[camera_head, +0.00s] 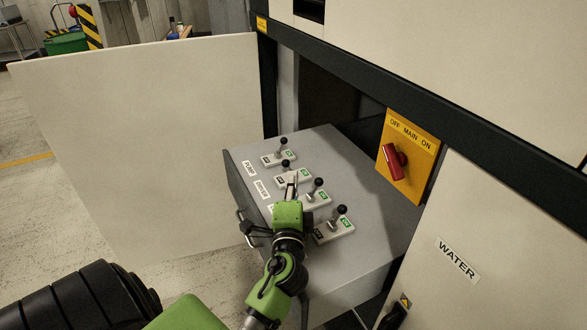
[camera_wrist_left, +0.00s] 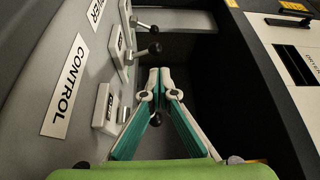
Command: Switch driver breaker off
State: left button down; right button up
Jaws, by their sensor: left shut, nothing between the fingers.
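A grey switch panel (camera_head: 375,180) carries a row of small levers with black knobs. The second lever from the back (camera_head: 285,163), beside a label that looks like DRIVER (camera_head: 262,190), has its knob leaning left, toward its black plate. The other knobs lean less or toward the green plates. My left gripper (camera_head: 291,182) is shut and empty, its tips at or very close to the second lever's base; contact is unclear. In the left wrist view its fingers (camera_wrist_left: 154,88) meet in front of the dark gap, with knobs above (camera_wrist_left: 154,48) and behind them. My right gripper is not in view.
A yellow main switch plate (camera_head: 408,155) with a red handle (camera_head: 394,160) is on the right. A WATER cabinet door (camera_head: 470,230) stands at lower right. An open pale door panel (camera_head: 140,140) stands on the left. The CONTROL label (camera_wrist_left: 64,85) shows beside a nearer switch.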

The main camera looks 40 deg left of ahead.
pick_arm(q)
jog(key=v, duration=0.6)
jog(key=shift+d, duration=0.1)
dwell(0.4)
